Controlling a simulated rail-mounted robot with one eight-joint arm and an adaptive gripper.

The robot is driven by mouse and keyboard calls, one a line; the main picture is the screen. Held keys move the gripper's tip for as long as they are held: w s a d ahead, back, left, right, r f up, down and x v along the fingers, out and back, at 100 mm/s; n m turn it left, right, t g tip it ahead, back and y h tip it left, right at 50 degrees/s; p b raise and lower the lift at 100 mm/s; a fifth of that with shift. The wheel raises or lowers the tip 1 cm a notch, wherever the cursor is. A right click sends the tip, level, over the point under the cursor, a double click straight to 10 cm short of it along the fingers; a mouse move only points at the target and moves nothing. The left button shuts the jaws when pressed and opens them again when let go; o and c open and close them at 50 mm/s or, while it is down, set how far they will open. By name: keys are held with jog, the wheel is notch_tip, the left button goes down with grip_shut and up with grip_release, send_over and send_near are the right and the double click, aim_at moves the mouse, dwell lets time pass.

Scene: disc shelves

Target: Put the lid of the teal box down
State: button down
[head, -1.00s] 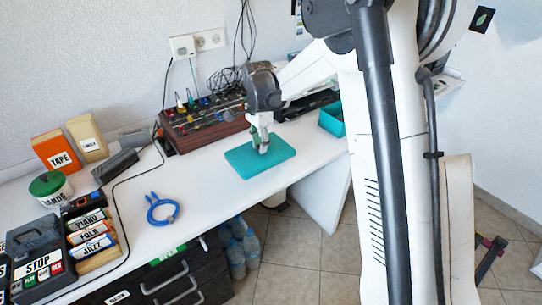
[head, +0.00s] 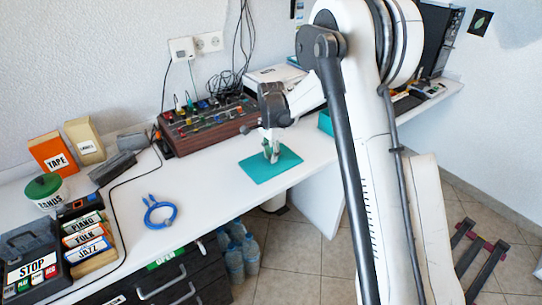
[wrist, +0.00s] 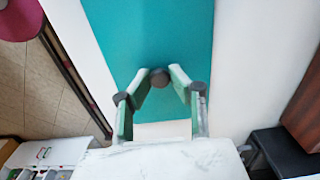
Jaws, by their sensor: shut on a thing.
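The teal lid (head: 286,164) is a flat rectangular plate over the white table, near its front edge. In the wrist view the lid (wrist: 150,30) fills the upper middle. My gripper (head: 271,156) points down at the lid's middle and is shut on its small dark knob (wrist: 158,77). The lid looks level and very close to the tabletop; I cannot tell whether it touches. The teal box (head: 325,123) stands to the right on the table, mostly hidden behind my arm.
A wooden-sided console with knobs (head: 205,124) stands behind the lid. A blue cable coil (head: 160,212) lies to the left on the white table (head: 205,180). Tape, label and cassette boxes crowd the far left. Table between coil and lid is clear.

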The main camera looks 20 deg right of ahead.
jog(key=shift+f, duration=0.15)
jog(key=c, duration=1.6)
grip_release()
jog(key=shift+o, duration=0.2)
